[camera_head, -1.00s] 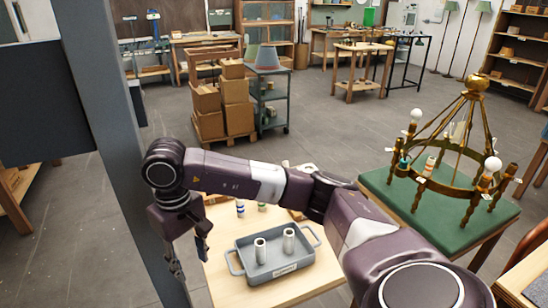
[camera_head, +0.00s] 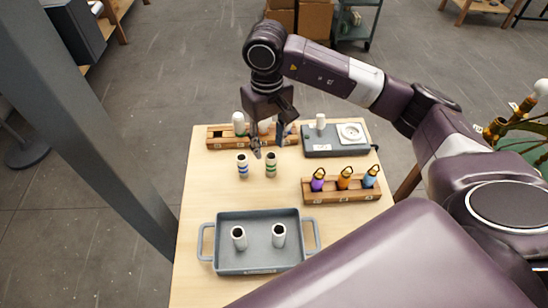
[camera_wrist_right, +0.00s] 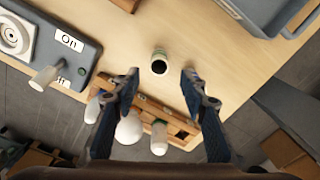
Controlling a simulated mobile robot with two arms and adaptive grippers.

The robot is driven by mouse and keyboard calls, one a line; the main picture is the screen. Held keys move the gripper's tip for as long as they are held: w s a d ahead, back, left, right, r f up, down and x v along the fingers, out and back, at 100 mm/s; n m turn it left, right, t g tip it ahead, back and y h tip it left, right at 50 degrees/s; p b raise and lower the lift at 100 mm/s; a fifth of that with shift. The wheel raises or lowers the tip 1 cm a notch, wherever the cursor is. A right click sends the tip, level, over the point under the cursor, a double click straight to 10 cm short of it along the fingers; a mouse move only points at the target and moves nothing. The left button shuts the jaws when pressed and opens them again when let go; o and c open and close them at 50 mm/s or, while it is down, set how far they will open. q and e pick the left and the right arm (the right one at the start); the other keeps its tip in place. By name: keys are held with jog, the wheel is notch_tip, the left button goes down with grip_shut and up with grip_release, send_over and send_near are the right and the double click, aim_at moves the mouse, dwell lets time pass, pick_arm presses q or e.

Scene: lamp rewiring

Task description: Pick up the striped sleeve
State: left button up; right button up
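Two white striped sleeves stand upright on the wooden table in the head view: a blue-striped sleeve (camera_head: 242,167) on the left and a green-striped sleeve (camera_head: 271,166) on the right. My right gripper (camera_head: 272,137) hangs open and empty at them, its fingers pointing down, one fingertip close to the green-striped sleeve. In the right wrist view, one sleeve (camera_wrist_right: 159,63) shows its dark open top between and just beyond the spread fingertips (camera_wrist_right: 160,76); its stripes are hard to make out there. My left gripper is out of view.
A grey tray (camera_head: 226,259) holds two plain white sleeves. A rack with colored sockets (camera_head: 341,197) stands at right. An On/Off test box (camera_head: 317,143) and a wooden rack with white bulbs (camera_head: 215,143) are at the back. Table between sleeves and tray is clear.

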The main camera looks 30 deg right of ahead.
aim_at(271, 156)
jog(key=f+p, duration=0.1)
jog(key=f, duration=0.1)
jog(key=f+p, duration=0.1)
jog(key=f, duration=0.1)
jog(key=shift+s+d, duration=0.1)
jog(key=shift+s, duration=0.3)
jog(key=shift+w+f, duration=0.1)
jog(key=shift+f, duration=0.5)
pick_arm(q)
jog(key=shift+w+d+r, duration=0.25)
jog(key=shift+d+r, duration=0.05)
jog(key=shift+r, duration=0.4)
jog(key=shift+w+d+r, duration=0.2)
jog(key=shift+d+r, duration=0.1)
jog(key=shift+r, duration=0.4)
pick_arm(e)
jog(key=c, duration=0.9)
